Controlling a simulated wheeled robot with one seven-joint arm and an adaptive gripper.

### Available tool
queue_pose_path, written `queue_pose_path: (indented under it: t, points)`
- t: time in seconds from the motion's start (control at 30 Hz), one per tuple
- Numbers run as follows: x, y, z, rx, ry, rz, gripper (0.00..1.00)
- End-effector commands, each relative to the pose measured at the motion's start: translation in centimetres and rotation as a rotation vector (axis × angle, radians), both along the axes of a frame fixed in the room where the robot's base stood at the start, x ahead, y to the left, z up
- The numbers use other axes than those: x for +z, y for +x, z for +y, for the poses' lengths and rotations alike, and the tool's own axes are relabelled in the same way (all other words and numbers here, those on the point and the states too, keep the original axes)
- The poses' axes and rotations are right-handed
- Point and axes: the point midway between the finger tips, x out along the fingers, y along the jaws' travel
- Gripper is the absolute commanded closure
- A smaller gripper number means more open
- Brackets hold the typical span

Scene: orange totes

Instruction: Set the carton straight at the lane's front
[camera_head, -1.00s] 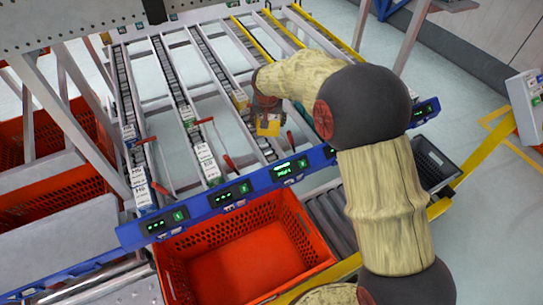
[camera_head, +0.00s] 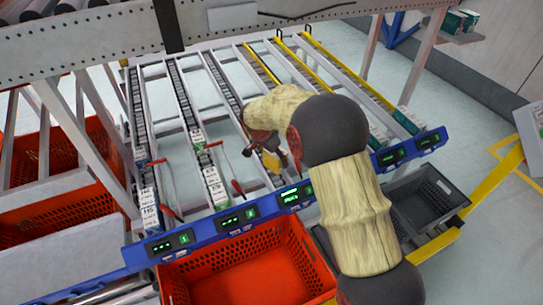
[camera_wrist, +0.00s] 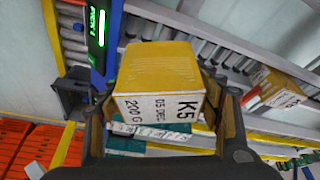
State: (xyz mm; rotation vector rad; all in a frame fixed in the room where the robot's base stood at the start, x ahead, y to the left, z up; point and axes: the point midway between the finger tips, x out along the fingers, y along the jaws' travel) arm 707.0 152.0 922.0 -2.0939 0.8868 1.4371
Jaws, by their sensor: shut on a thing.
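A yellow carton (camera_wrist: 158,68) with a white label reading K5, 05 DEC, 200 G is between the fingers of my gripper (camera_wrist: 165,112) in the wrist view. The gripper is shut on it. In the head view the carton (camera_head: 272,162) shows only in part below my gripper (camera_head: 268,148), above the front part of a roller lane. The blue front rail (camera_head: 226,219) with green displays is just nearer than the carton. Whether the carton touches the lane rollers is not clear. Its far side is hidden.
White-labelled cartons (camera_head: 150,210) line lanes to the left, with red levers (camera_head: 236,187) beside them. Teal cartons (camera_head: 408,122) stand in lanes to the right. An orange tote (camera_head: 240,268) and a dark grey tote (camera_head: 428,205) are below the rail.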

Motion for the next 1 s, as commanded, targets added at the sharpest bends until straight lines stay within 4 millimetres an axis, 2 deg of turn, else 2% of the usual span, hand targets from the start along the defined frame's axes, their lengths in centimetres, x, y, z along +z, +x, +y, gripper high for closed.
queue_pose_path:
  t: [0.13,0.33,0.67,1.0]
  points:
    - [0.7,-0.5,-1.1,-0.192,0.003,0.003,0.69]
    - [0.7,-1.1,-1.6,-0.339,0.004,0.008,0.69]
    - [-0.3,-1.2,-1.7,-0.372,0.006,0.011,0.69]
    - [-3.7,-1.3,-1.6,-0.371,0.007,0.012,0.69]
